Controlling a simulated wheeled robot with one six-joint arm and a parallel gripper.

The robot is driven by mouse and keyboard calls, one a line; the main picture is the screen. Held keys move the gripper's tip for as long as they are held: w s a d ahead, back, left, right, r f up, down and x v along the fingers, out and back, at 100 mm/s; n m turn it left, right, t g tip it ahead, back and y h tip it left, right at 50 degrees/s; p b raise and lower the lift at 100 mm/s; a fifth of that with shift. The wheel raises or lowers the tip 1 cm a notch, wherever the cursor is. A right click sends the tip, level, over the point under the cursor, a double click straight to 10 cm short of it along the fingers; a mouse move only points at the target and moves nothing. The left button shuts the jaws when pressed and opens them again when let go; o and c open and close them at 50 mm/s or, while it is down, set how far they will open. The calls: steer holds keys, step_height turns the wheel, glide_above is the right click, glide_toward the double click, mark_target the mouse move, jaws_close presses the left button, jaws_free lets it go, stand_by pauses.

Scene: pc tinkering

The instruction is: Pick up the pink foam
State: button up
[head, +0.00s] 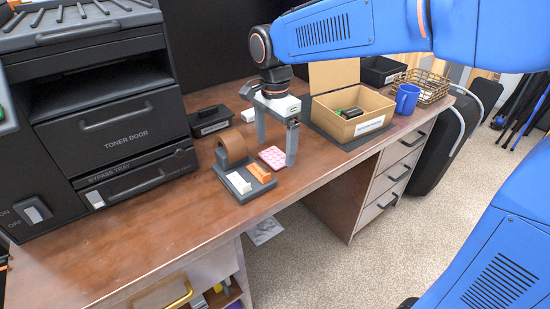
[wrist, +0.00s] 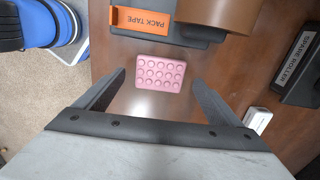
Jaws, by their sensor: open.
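The pink foam (head: 273,158) is a flat block with a bumpy top, lying on the brown desk beside the tape dispenser (head: 243,180). In the wrist view the pink foam (wrist: 160,73) lies ahead of my gripper, roughly centred between its fingers. My gripper (head: 276,148) points down over the desk, its two fingers spread apart with nothing between them. In the wrist view my gripper (wrist: 160,85) is open, one finger on each side. The fingers do not touch the foam there. The exact height above the desk is hard to tell.
A brown tape roll (head: 231,147) stands on the dispenser. A black tray (head: 210,121) labelled "SPARE ROLLER" and a small white block (wrist: 257,120) lie nearby. An open cardboard box (head: 347,127), a blue mug (head: 406,98) and a wire basket (head: 430,83) stand right. A large printer (head: 120,137) stands left.

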steer(key=shift+f, duration=1)
steer(key=c, duration=1.1)
steer(key=shift+r, duration=0.1)
